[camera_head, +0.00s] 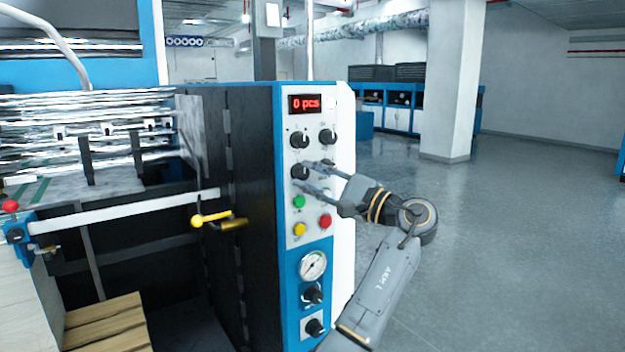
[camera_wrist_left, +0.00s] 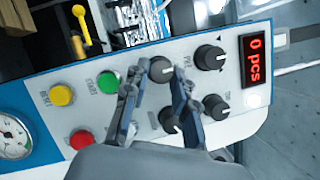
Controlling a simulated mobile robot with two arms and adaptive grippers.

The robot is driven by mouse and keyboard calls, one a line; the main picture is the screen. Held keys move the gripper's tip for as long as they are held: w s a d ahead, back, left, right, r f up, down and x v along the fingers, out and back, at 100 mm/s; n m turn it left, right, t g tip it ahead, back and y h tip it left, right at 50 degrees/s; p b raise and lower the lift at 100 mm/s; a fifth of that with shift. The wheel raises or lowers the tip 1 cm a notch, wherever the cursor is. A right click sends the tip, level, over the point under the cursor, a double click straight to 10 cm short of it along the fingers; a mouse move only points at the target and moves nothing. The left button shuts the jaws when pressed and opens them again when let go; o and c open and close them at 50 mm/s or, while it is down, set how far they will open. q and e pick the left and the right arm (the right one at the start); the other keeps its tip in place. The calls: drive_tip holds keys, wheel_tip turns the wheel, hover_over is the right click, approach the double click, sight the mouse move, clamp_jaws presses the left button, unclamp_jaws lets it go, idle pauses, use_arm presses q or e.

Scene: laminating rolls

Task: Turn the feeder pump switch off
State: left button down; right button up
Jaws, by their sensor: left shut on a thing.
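A control panel (camera_head: 309,215) stands upright on the blue and white machine. It carries several black rotary switches. My left gripper (camera_head: 303,174) reaches the panel from the right, and its fingertips are closed on the lower left black switch (camera_head: 298,172). In the left wrist view this switch (camera_wrist_left: 160,69) sits between the two fingertips of the left gripper (camera_wrist_left: 161,74). The labels are too small to read, so I cannot tell which switch is marked as the feeder pump. My right gripper is in neither view.
A red display (camera_head: 308,103) reads 0 pcs. Below the gripper are a green button (camera_head: 299,202), a yellow button (camera_head: 300,229), a red button (camera_head: 325,221) and a gauge (camera_head: 313,265). Another upper switch (camera_head: 299,139) is close above. Open floor lies to the right.

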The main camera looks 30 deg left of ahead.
use_arm(q)
drive_tip(key=c, duration=1.1)
unclamp_jaws()
drive_tip(key=shift+o, duration=0.2)
drive_tip(key=d+f, duration=0.2)
drive_tip(key=d, duration=0.9)
drive_tip(key=shift+s+d+f, duration=0.15)
drive_tip(key=shift+s+d, duration=0.15)
drive_tip(key=shift+d, duration=0.1)
